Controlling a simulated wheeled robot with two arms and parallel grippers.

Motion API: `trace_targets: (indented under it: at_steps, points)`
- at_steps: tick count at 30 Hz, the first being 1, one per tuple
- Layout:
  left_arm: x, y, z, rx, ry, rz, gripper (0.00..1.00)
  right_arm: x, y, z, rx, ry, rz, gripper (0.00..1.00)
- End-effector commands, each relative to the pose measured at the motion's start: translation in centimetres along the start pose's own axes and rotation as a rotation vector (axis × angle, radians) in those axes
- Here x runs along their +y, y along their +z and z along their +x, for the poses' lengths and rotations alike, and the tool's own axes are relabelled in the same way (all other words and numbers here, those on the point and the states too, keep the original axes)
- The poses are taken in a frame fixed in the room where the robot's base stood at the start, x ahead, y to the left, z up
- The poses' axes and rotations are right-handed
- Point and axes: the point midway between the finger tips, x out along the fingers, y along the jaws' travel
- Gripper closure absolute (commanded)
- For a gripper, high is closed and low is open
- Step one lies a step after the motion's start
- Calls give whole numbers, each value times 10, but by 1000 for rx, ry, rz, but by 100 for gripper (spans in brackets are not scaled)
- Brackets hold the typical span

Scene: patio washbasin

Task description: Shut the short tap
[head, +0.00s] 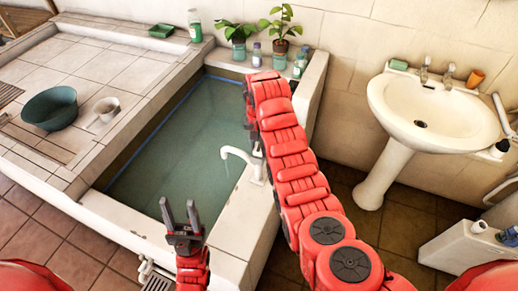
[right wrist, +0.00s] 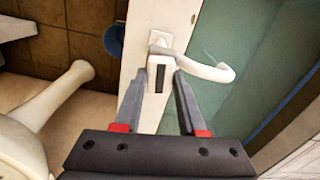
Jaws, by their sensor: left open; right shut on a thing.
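A white tap (head: 252,170) with a curved spout stands on the right rim of the water-filled basin (head: 178,140). In the right wrist view the tap (right wrist: 205,70) has its spout pointing right over the water. My right gripper (right wrist: 160,88) is shut on the tap's handle (right wrist: 157,76), with one finger on each side. In the head view my right arm hides much of that gripper and the handle. My left gripper (head: 181,215) is open and empty above the basin's front edge.
A white washbasin (head: 425,115) on a pedestal stands at the right. Potted plants (head: 238,45) and bottles line the back ledge. A blue bucket (right wrist: 114,42) stands on the floor.

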Motion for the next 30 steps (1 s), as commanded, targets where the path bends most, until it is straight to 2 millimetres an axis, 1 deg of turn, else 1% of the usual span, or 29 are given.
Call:
trace_targets:
  at_steps: [1, 9, 15, 27, 28, 30]
  points:
    - [0, 1, -7, 0, 0, 0, 50, 0, -1, 2, 3, -2, 27, 100]
    - [1, 3, -17, 0, 0, 0, 50, 0, 0, 2, 0, 0, 141, 100]
    - [1, 3, -19, 0, 0, 0, 50, 0, 0, 0, 0, 0, 173, 100]
    - [1, 3, -19, 0, 0, 0, 50, 0, 0, 0, 0, 0, 178, 100]
    - [1, 3, -19, 0, 0, 0, 50, 0, 0, 0, 0, 0, 178, 56]
    - [1, 3, -19, 0, 0, 0, 50, 0, 0, 0, 0, 0, 177, 44]
